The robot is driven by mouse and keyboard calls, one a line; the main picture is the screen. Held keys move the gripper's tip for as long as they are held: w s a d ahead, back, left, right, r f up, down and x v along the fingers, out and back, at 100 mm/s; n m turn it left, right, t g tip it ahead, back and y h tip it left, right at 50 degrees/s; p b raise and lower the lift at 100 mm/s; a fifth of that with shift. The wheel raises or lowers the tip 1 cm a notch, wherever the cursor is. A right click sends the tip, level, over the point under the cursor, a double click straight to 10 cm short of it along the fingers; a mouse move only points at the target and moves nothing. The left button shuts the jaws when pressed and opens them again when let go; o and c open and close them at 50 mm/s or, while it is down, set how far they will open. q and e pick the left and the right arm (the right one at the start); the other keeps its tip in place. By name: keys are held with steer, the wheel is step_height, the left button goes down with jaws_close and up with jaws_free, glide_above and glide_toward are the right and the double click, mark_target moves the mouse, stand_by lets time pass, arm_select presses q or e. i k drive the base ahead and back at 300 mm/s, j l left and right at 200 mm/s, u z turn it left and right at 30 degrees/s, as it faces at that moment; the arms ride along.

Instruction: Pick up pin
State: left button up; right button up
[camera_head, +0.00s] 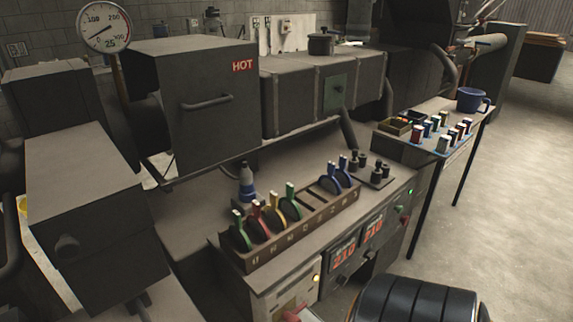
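No single thing is clearly marked as the pin. A long rack (300,233) on the bench holds several dark round pieces with coloured handles: green (240,233), red (258,217), yellow (279,206), another green (291,201), and two blue ones side by side, one of them here (343,173). A gap in the rack lies between the second green piece and the blue ones. Several small dark upright pegs (377,173) stand on a plate right of the rack. Neither of my grippers shows in the head view.
A blue-and-grey bottle (246,184) stands behind the rack. A dark box marked HOT (205,105) and a dial gauge (104,28) are behind. Open floor (500,210) lies at right.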

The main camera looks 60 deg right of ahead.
mark_target(355, 155)
steer(key=z, duration=2.25)
